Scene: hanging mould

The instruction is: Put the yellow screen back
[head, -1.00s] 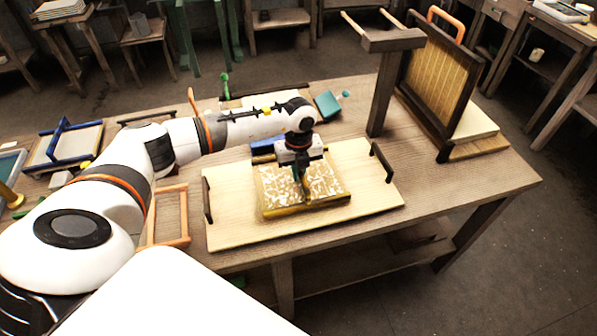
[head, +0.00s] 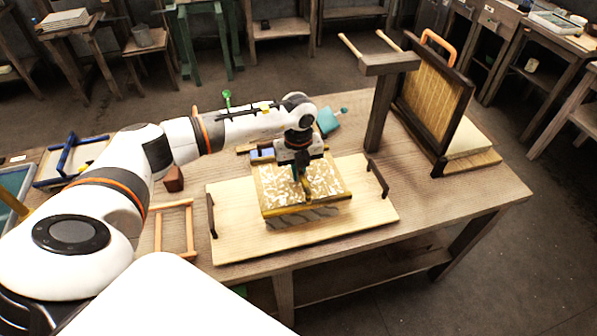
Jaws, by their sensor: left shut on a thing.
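The yellow screen (head: 275,194) is a flat yellow-framed panel with a pale leafy pattern. My left gripper (head: 302,182) is above it and shut on it, with the fingers at its middle; the exact grip point is partly hidden. The screen is over the pale board (head: 365,215) with dark handles, its near edge raised above the board. A grey patterned strip (head: 305,217) shows beneath its near edge. My right gripper is not in view.
A dark upright frame with a tan ribbed panel (head: 432,95) and a wooden post (head: 379,115) stand at the right of the table. A small wooden frame (head: 172,230) lies left of the board. A blue frame (head: 70,158) and a teal block (head: 328,121) are further back.

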